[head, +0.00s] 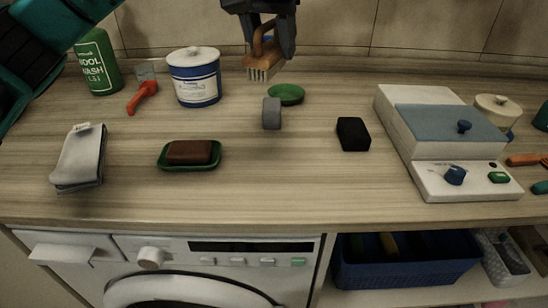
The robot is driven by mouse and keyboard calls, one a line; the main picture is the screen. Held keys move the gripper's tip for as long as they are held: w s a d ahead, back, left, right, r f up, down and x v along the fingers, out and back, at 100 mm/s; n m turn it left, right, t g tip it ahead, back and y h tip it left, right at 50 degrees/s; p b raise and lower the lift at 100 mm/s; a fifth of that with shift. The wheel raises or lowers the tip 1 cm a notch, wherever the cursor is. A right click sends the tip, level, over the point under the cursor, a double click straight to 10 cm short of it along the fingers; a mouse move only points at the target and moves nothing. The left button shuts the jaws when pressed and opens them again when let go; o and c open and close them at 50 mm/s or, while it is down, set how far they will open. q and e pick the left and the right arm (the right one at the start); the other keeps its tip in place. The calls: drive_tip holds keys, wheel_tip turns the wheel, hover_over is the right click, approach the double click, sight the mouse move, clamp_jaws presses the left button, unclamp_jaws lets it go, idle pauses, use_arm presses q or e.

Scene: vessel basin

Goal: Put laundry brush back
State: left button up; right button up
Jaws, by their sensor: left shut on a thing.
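The laundry brush (264,58) has a brown wooden body with a loop-like handle and pale bristles pointing down. It is at the top middle of the head view, above the back of the counter, and looks clear of it. My left gripper (264,22) is shut on its handle from above and covers part of it. A small round green dish (287,94) lies on the counter below and a little right of the brush. My right gripper is not in view.
On the wooden counter (230,195), a grey block (271,114) stands before the dish, with a black block (353,134) to the right. A blue-white tub (194,78), red-handled scoop (144,93), soap dish (190,165) and folded cloth (79,158) are left; a white appliance (395,129) is right.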

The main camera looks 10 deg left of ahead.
use_arm(q)
wheel_tip(320, 180, down, 14)
drive_tip(key=shift+f+b, duration=0.1)
drive_tip(key=shift+b, duration=0.6)
wheel_tip(320, 180, down, 4)
drive_tip(key=shift+f, duration=0.45)
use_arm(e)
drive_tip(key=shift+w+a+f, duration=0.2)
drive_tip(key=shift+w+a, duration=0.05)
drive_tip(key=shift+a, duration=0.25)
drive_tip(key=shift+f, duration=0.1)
use_arm(q)
drive_tip(key=shift+f+b, duration=0.2)
drive_tip(key=shift+b, duration=0.2)
drive_tip(key=o, duration=0.9)
drive_tip(key=shift+o, duration=0.2)
drive_tip(key=shift+r, duration=0.1)
